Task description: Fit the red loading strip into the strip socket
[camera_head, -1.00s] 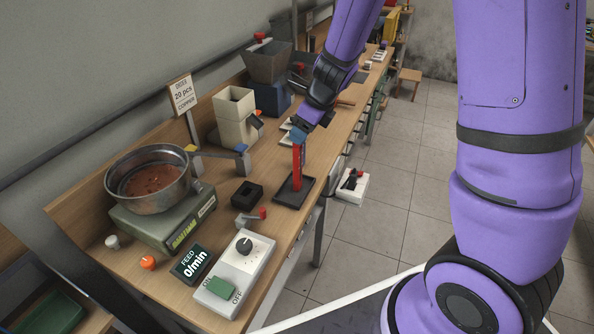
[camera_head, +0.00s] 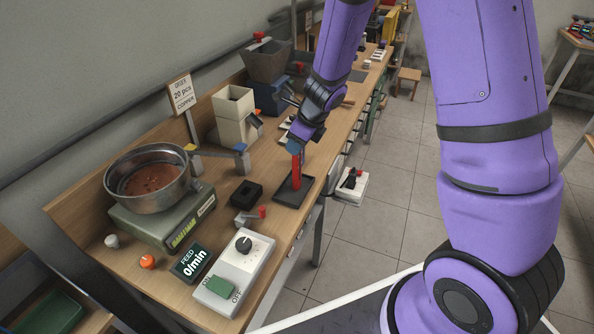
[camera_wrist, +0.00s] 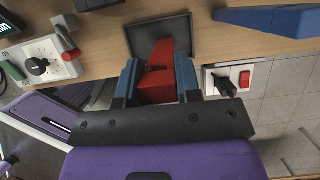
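The red loading strip (camera_head: 296,172) stands upright over a dark shallow tray (camera_head: 284,198) on the workbench. My gripper (camera_head: 294,149) is at its top end, with the strip between its blue fingers. In the wrist view the fingers (camera_wrist: 159,85) lie against both sides of the strip (camera_wrist: 160,66), which points toward the tray (camera_wrist: 183,33). I cannot tell whether its lower end touches the tray. A small black block with a recess (camera_head: 246,194) stands left of the tray; I cannot tell if it is the strip socket.
A metal bowl (camera_head: 150,202) on a green feeder base stands at the left. A white control box (camera_head: 243,262) with knob and green switch is at the front. A cream hopper (camera_head: 233,115) stands behind. A white box with a black plug (camera_head: 351,186) sits beyond the bench edge.

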